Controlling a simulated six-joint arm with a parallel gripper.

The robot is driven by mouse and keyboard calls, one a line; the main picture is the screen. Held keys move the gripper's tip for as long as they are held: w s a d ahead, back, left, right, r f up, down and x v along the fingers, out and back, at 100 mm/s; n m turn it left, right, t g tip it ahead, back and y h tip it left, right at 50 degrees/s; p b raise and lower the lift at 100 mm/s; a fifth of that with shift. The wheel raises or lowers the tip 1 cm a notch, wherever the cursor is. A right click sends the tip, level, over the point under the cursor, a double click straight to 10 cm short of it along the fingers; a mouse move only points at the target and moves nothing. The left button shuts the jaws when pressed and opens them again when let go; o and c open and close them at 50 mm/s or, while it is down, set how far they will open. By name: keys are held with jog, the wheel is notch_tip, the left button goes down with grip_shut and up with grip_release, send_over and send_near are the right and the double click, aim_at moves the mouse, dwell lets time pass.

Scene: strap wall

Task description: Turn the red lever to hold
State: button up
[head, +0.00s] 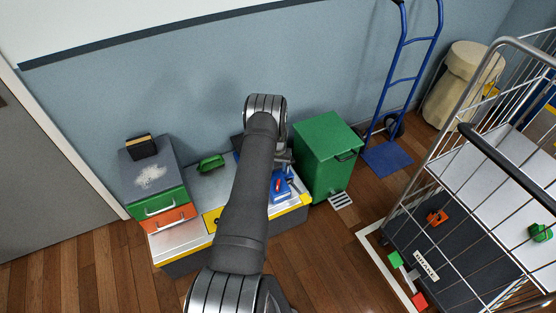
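The red lever (278,184) is small and sits on a blue base (285,191) on the low bench, just right of my forearm. My arm crosses the middle of the head view and covers part of the blue base's left side. My gripper (284,160) shows only partly, beyond the forearm and a little above the lever in the picture. Its fingers are too small and hidden to tell whether they are open or shut. I cannot tell whether it touches the lever. Any hold marking is not readable.
A green cabinet (328,158) stands close right of the bench (180,244). A green clamp-like object (211,163) and a drawer unit (150,172) with a brush (142,146) are left. A wire cart (450,245) and blue hand truck (388,158) stand right.

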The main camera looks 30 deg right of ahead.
notch_tip(320, 180, up, 4)
send_over(278, 185)
jog(key=shift+w+d+r, duration=0.2)
jog(key=shift+w, duration=0.2)
jog(key=shift+f, duration=0.1)
notch_tip(278, 185, down, 17)
jog(key=shift+r, duration=0.15)
dwell(0.8)
jog(key=shift+r, duration=0.1)
dwell(0.3)
jog(key=shift+f, duration=0.45)
jog(key=n, duration=0.4)
jog(key=shift+r+n, duration=0.1)
jog(key=shift+n, duration=0.3)
jog(key=n, duration=0.4)
jog(key=shift+n, duration=0.4)
dwell(1.6)
jog(key=shift+c, duration=0.2)
